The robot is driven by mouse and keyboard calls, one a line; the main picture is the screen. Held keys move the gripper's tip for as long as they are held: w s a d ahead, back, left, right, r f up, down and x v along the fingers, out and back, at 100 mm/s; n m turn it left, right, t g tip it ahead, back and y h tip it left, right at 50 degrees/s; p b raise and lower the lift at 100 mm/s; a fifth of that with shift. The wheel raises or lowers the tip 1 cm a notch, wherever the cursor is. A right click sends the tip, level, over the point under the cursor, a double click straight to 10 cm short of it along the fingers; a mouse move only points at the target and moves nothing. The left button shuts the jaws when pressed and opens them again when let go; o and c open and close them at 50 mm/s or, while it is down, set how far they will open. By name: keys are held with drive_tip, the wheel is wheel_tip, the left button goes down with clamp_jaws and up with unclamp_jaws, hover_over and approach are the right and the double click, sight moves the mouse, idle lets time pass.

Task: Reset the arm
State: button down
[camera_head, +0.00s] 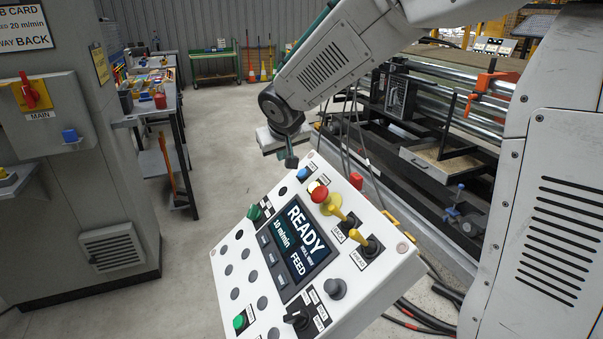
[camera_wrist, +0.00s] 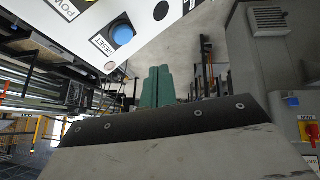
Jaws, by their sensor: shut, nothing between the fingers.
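My gripper (camera_head: 291,162) is at the top edge of the white control panel (camera_head: 226,262) in the head view, close to a small blue button (camera_head: 302,173). Its dark green fingers (camera_wrist: 157,86) are shut and empty in the wrist view. There, the blue button (camera_wrist: 122,33) sits on the white panel beside a RESET label, left of and apart from the fingertips. My arm reaches down from the upper right in the head view. The panel's screen (camera_head: 297,238) reads READY, 10 m/min, FEED.
The panel carries a red button (camera_head: 319,194), yellow-handled levers, dark knobs and green buttons. A grey cabinet (camera_head: 110,190) with a red MAIN switch stands at left. A workbench (camera_head: 172,110) is behind it. A machine with rollers fills the right. Concrete floor (camera_head: 210,130) lies clear between.

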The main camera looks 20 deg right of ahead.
idle(0.3)
drive_tip(key=s+d+g, duration=0.2)
drive_tip(key=s+g, duration=0.1)
drive_tip(key=s, duration=1.5)
drive_tip(key=s+d+r+g+y, duration=0.1)
drive_tip(key=s+d+g, duration=0.1)
drive_tip(key=s, duration=1.7)
drive_tip(key=shift+r+m+g+y, duration=0.3)
drive_tip(key=shift+m+g, duration=0.1)
drive_tip(key=shift+g, duration=0.1)
